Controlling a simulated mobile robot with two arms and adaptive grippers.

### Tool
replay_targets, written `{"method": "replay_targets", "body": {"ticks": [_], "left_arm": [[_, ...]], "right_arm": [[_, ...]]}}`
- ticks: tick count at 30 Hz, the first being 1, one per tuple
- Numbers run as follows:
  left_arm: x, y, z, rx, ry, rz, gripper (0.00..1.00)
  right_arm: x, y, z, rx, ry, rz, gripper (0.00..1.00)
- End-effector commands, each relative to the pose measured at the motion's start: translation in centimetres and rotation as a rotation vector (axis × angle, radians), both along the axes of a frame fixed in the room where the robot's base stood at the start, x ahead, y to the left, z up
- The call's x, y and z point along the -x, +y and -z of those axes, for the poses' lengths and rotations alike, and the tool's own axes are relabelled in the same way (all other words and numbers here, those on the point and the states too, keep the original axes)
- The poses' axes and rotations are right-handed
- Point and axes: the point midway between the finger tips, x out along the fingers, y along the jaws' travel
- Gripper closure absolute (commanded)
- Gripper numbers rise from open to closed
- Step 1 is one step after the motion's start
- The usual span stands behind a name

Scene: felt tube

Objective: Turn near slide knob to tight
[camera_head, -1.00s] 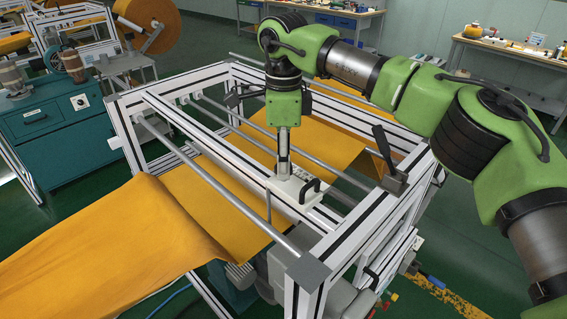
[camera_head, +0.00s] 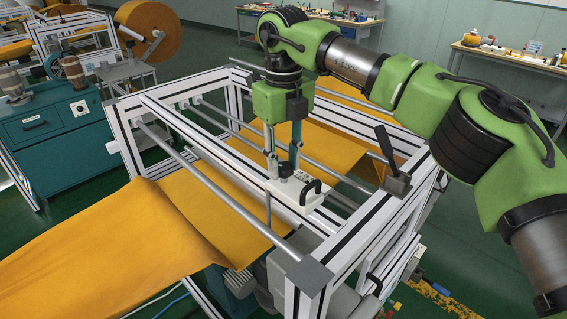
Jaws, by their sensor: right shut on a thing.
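A white slide block (camera_head: 302,199) sits on the near cross rail of the aluminium frame. It carries a black bent handle (camera_head: 312,187) and, on its left part, a small dark knob (camera_head: 285,171). My right gripper (camera_head: 284,165) points straight down over the block, its two fingers on either side of the knob and shut on it. The fingers partly hide the knob, and its tight or loose marking cannot be read. My left gripper is not in view.
Orange felt (camera_head: 150,240) runs through the aluminium frame (camera_head: 340,255) under steel bars. A dark clamp lever (camera_head: 392,165) stands on the frame's right side, below my right arm. A teal machine (camera_head: 75,125) stands at left; workbenches line the back wall.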

Motion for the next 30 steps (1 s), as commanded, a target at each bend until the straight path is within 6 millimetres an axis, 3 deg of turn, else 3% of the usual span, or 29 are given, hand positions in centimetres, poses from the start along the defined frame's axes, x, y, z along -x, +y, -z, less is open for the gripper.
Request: {"method": "replay_targets", "body": {"ticks": [15, 30], "left_arm": [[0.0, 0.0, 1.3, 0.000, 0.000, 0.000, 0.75], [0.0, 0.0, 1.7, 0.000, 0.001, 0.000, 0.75]], "right_arm": [[0.0, 0.0, 0.0, -0.002, -0.003, 0.417, 0.94], [-0.1, 0.0, -0.1, -0.002, -0.003, 0.552, 0.94]]}}
